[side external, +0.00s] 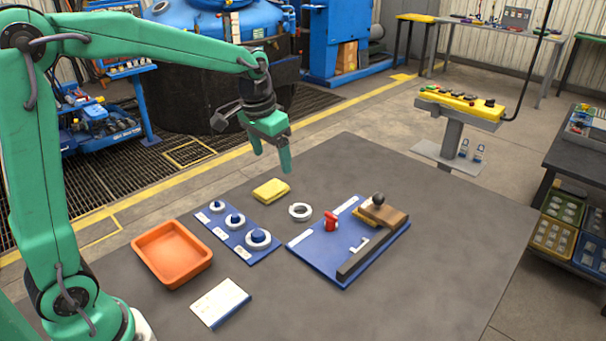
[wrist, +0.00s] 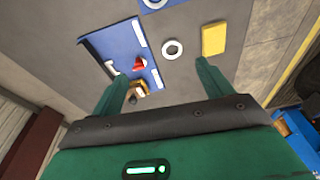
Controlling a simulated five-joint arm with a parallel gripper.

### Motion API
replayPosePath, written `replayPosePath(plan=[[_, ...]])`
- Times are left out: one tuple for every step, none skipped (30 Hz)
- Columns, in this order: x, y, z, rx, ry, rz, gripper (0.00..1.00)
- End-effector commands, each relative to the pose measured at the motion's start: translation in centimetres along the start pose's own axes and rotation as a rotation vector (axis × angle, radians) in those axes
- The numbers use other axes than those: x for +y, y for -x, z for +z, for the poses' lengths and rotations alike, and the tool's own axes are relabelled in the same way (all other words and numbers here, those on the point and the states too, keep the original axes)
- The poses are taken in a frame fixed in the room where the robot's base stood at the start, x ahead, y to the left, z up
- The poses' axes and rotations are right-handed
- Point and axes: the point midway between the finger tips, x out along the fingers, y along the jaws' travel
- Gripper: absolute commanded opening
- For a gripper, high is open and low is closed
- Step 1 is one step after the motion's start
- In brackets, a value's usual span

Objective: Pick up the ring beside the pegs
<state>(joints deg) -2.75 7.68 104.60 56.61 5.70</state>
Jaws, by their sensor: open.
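A loose light-grey ring (side external: 300,212) lies flat on the dark table, between the blue peg board (side external: 209,228) and another blue board. It also shows in the wrist view (wrist: 172,49), beyond my fingertips. The peg board carries blue pegs with light rings around them, such as the largest peg (side external: 258,236). My gripper (side external: 271,161) is open and empty, pointing down above the table, well above and slightly behind the ring. In the wrist view its two green fingers (wrist: 165,80) stand apart with nothing between them.
A yellow sponge-like block (side external: 271,190) lies just behind the ring. A blue board (side external: 325,249) with a red part (side external: 331,221) and raised fixtures stands to its right. An orange tray (side external: 172,284) and white card (side external: 221,302) lie at front left. The table's right side is clear.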

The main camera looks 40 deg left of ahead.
Motion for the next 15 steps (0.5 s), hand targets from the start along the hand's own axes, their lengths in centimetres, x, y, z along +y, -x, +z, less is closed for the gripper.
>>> replayPosePath(plan=[[-0.2, -1.0, -0.8, -0.016, -0.001, 0.001, 0.79], [-0.3, -1.5, -1.2, -0.023, -0.003, 0.002, 0.79], [-0.4, -2.2, -1.8, -0.033, -0.004, 0.003, 0.79], [-0.5, -2.7, -2.2, -0.041, -0.005, 0.003, 0.79], [-0.6, -3.3, -2.6, -0.048, -0.007, 0.004, 0.79], [-0.8, -4.0, -3.2, -0.059, -0.008, 0.005, 0.79], [-0.9, -4.6, -3.5, -0.066, -0.010, 0.006, 0.79], [-1.0, -5.2, -3.9, -0.073, -0.011, 0.006, 0.79], [-1.1, -6.0, -4.4, -0.084, -0.013, 0.007, 0.79], [-1.2, -6.6, -4.7, -0.092, -0.015, 0.008, 0.79], [-1.3, -7.3, -5.0, -0.100, -0.016, 0.009, 0.79], [-1.4, -8.1, -5.5, -0.110, -0.018, 0.010, 0.79], [-1.6, -8.8, -5.8, -0.116, -0.019, 0.011, 0.79], [-1.6, -9.4, -6.1, -0.124, -0.020, 0.012, 0.79], [-1.8, -10.3, -6.5, -0.133, -0.021, 0.013, 0.79]])
